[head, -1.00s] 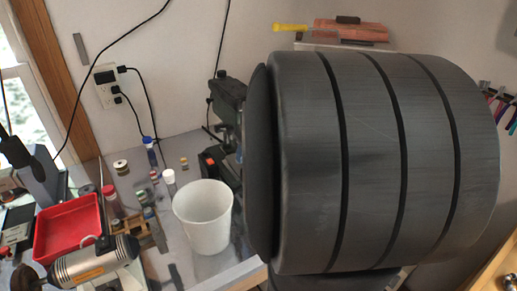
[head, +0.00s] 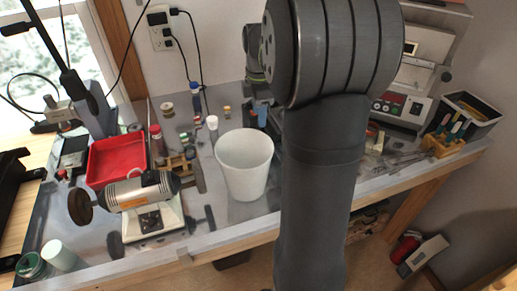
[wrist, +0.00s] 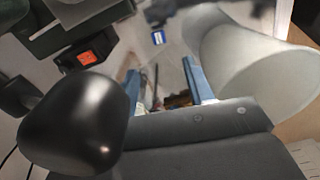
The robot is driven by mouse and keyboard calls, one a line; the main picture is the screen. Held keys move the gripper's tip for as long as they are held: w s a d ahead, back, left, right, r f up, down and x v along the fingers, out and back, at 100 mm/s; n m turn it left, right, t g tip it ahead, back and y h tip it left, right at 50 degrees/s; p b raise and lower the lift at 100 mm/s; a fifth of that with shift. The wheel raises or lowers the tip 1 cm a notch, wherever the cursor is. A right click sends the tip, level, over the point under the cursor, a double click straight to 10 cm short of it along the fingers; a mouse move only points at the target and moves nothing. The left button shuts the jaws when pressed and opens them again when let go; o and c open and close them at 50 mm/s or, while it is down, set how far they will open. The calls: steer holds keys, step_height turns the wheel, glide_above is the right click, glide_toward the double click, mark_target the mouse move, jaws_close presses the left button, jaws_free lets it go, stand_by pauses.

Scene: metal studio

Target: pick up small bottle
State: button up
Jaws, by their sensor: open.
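Several small bottles stand on the bench left of the white cup in the head view. They include a blue-capped bottle (head: 197,100), a white-capped bottle (head: 212,126) and a red bottle (head: 157,139); I cannot tell which is the task's one. My gripper (wrist: 164,86) shows in the wrist view with its blue fingers apart. No bottle is clearly held between them. Small blurred items show beyond the fingers, partly hidden by the gripper body. A small blue-and-white item (wrist: 158,37) lies farther off. In the head view my arm hides most of the gripper area.
The white cup (head: 245,172) stands close right of the bottles and beside my right finger in the wrist view (wrist: 262,62). A red tray (head: 117,162) and a motor tool (head: 142,192) are to the left. A control box (head: 405,95) stands at the back right.

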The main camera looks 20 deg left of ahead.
step_height(320, 180, down, 8)
steer(key=shift+r, duration=0.15)
steer(key=f, duration=0.5)
steer(key=shift+a, duration=0.35)
jaws_close()
